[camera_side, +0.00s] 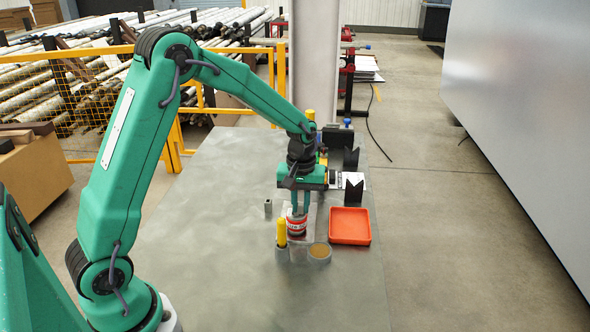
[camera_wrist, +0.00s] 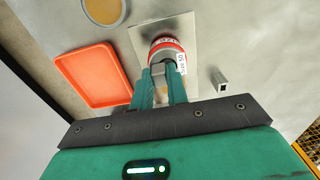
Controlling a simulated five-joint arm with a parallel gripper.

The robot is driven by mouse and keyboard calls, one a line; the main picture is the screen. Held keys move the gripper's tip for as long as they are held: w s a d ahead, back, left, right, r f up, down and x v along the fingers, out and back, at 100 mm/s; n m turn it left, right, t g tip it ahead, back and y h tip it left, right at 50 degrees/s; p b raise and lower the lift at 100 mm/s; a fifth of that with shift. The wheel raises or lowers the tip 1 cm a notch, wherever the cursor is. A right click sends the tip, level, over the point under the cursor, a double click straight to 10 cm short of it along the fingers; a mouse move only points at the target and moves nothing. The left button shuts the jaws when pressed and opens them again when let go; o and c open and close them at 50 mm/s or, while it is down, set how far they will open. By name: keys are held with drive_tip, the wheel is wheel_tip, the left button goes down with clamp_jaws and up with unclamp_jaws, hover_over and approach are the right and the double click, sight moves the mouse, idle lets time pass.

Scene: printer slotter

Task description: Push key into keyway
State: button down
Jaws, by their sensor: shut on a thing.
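A red, round part with a white label (camera_side: 297,228) sits on a pale square plate on the table. It also shows in the wrist view (camera_wrist: 167,46), with a dark upper part at its near side. My gripper (camera_side: 299,210) points down over this part, its fingertips at its top. In the wrist view the two green fingers (camera_wrist: 161,72) are close together, shut on a small piece that looks like the key. The fingers mostly hide this piece. I cannot make out the keyway or whether the key touches it.
An orange tray (camera_side: 349,226) lies to the right of the plate. A round dish (camera_side: 320,252) and a holder with a yellow-topped object (camera_side: 282,232) stand in front. A small grey hollow block (camera_side: 268,208) stands left. Black V-shaped blocks (camera_side: 354,190) are behind. The table's left side is clear.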

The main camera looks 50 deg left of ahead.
sight(301, 205)
drive_tip(key=shift+f, duration=0.1)
drive_tip(key=c, duration=1.3)
unclamp_jaws()
wheel_tip(301, 205, up, 7)
drive_tip(key=shift+f, duration=0.2)
drive_tip(key=shift+r, duration=0.6)
drive_tip(key=shift+r, duration=0.1)
